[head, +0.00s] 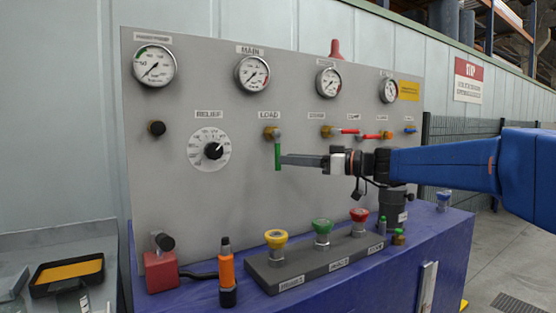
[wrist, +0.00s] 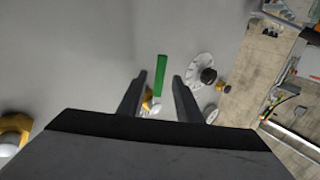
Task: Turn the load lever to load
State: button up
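The load lever (head: 278,156) is a green handle hanging straight down from a brass valve (head: 271,132) under the LOAD label on the grey panel. My gripper (head: 284,160) reaches in from the right, its fingertips at the lever in the head view. In the wrist view the two dark fingers are apart. The green lever (wrist: 161,75) shows in the gap between their tips, clear of both fingers in the picture. I cannot tell how far the tips are from the lever in depth.
The relief dial (head: 210,149) is left of the lever. Red-handled valves (head: 347,131) sit to the right, near my arm. Gauges (head: 252,74) line the panel's top.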

aim_at(277, 151)
jog(key=shift+x, duration=2.5)
jog(key=shift+c, duration=0.6)
grip_shut()
